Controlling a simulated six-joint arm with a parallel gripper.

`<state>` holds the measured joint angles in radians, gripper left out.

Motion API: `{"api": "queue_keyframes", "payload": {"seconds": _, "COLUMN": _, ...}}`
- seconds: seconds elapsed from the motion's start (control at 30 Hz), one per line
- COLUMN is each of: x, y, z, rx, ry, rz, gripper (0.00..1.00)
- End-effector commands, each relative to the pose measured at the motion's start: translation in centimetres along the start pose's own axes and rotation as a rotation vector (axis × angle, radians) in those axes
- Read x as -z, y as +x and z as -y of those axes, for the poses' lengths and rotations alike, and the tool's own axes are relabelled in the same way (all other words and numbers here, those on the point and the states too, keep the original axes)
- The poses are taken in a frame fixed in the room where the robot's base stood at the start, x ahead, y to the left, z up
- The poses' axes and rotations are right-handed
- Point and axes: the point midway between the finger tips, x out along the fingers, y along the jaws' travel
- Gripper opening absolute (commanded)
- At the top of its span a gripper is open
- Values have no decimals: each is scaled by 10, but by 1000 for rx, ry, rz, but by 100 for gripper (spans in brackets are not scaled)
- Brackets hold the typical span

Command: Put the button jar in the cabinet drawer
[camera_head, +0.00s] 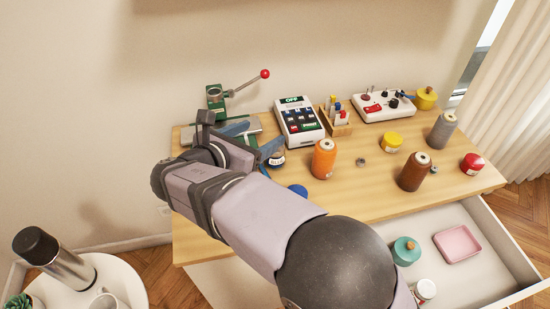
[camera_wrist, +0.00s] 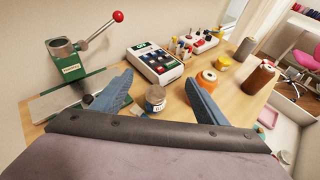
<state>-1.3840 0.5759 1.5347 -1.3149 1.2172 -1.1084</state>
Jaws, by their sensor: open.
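A small glass jar with a pale label, seemingly the button jar (camera_wrist: 155,98), stands upright on the wooden tabletop. In the head view the jar (camera_head: 277,159) is partly hidden by my gripper. My gripper (camera_wrist: 160,79) is open, its blue fingers spread to either side of the jar in the wrist view, with nothing held. In the head view my gripper (camera_head: 262,136) is over the left part of the table. The white cabinet drawer (camera_head: 474,283) is pulled open at the lower right. It holds a teal lidded pot (camera_head: 406,251), a pink tray (camera_head: 458,244) and a red-and-white jar (camera_head: 424,291).
A green press with a red-knobbed lever (camera_head: 215,97) stands behind my gripper. A keypad device (camera_head: 299,120) is at the back. Orange (camera_head: 324,158) and brown (camera_head: 414,171) spools stand right of the jar. A flask (camera_head: 55,257) stands on a side table.

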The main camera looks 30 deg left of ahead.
Motion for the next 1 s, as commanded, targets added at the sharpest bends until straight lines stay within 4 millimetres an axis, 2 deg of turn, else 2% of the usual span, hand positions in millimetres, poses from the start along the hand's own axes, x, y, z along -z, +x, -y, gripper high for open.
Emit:
{"api": "queue_keyframes", "payload": {"seconds": 0.03, "x": -6, "y": 0, "z": 3, "rx": 10, "ry": 38, "rz": -20, "gripper": 67}}
{"api": "queue_keyframes", "payload": {"seconds": 0.17, "x": -1, "y": 10, "z": 13, "rx": 52, "ry": 218, "rz": -102, "gripper": 67}}
{"api": "queue_keyframes", "payload": {"seconds": 0.37, "x": 7, "y": 23, "z": 27, "rx": 153, "ry": 580, "rz": -240, "gripper": 67}}
{"api": "queue_keyframes", "payload": {"seconds": 0.47, "x": 9, "y": 29, "z": 34, "rx": 240, "ry": 842, "rz": -323, "gripper": 67}}
{"api": "queue_keyframes", "payload": {"seconds": 0.67, "x": 6, "y": 36, "z": 37, "rx": 522, "ry": 1542, "rz": -477, "gripper": 67}}
{"api": "queue_keyframes", "payload": {"seconds": 0.8, "x": -6, "y": 40, "z": 30, "rx": 756, "ry": 2017, "rz": -531, "gripper": 67}}
{"api": "queue_keyframes", "payload": {"seconds": 1.0, "x": -28, "y": 46, "z": 18, "rx": 1038, "ry": 2495, "rz": -542, "gripper": 67}}
